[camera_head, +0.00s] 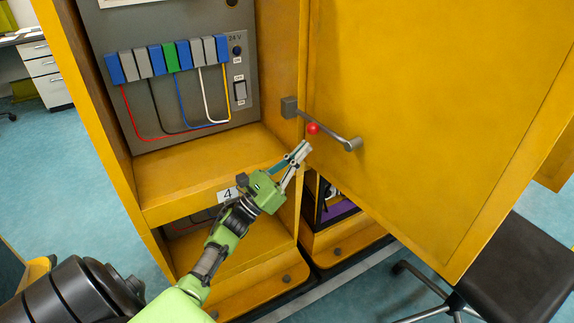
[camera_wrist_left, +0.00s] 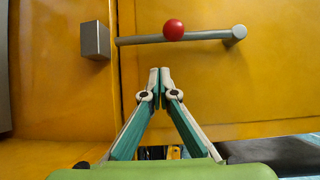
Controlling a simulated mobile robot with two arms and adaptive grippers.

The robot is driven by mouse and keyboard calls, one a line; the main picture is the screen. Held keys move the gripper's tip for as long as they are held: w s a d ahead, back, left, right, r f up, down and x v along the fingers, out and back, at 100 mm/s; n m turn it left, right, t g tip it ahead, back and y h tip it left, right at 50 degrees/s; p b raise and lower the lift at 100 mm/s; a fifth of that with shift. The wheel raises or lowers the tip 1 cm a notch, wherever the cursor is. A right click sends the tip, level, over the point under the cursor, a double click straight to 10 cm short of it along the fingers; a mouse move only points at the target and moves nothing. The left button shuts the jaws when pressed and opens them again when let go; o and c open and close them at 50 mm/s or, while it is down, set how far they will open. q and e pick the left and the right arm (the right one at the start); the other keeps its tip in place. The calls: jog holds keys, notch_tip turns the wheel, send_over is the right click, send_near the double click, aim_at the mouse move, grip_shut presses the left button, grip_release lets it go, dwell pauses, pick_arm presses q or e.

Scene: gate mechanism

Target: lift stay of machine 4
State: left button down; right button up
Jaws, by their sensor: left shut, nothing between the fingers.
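Machine 4 is a yellow cabinet (camera_head: 172,182) with a "4" label (camera_head: 227,195) on its shelf edge. Its yellow door (camera_head: 420,110) stands open to the right. The stay is a grey rod (camera_head: 331,134) with a red ball (camera_head: 313,128) on it. It runs from a grey block (camera_head: 289,107) on the cabinet side to a round pivot (camera_head: 352,144) on the door. The wrist view shows the rod (camera_wrist_left: 203,35) and the red ball (camera_wrist_left: 173,29) ahead of the fingertips. My left gripper (camera_head: 303,150) is shut and empty, just below the ball and apart from it. The right gripper is not in view.
A grey panel with coloured modules (camera_head: 172,58) and wires fills the cabinet's upper part. A black stool (camera_head: 515,275) stands at lower right, below the door. A white drawer unit (camera_head: 46,75) is at far left. Blue floor (camera_head: 60,160) is free on the left.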

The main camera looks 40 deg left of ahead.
aim_at(317, 129)
pick_arm(q)
jog(key=shift+w+d+r+p, duration=0.1)
jog(key=shift+w+r+p, duration=0.2)
jog(key=shift+r, duration=0.7)
jog(key=shift+w+d+r+p, duration=0.1)
jog(key=shift+w+r+p, duration=0.15)
jog(key=shift+r, duration=0.75)
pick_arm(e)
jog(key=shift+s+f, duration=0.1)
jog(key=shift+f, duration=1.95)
pick_arm(q)
jog(key=shift+a, duration=0.1)
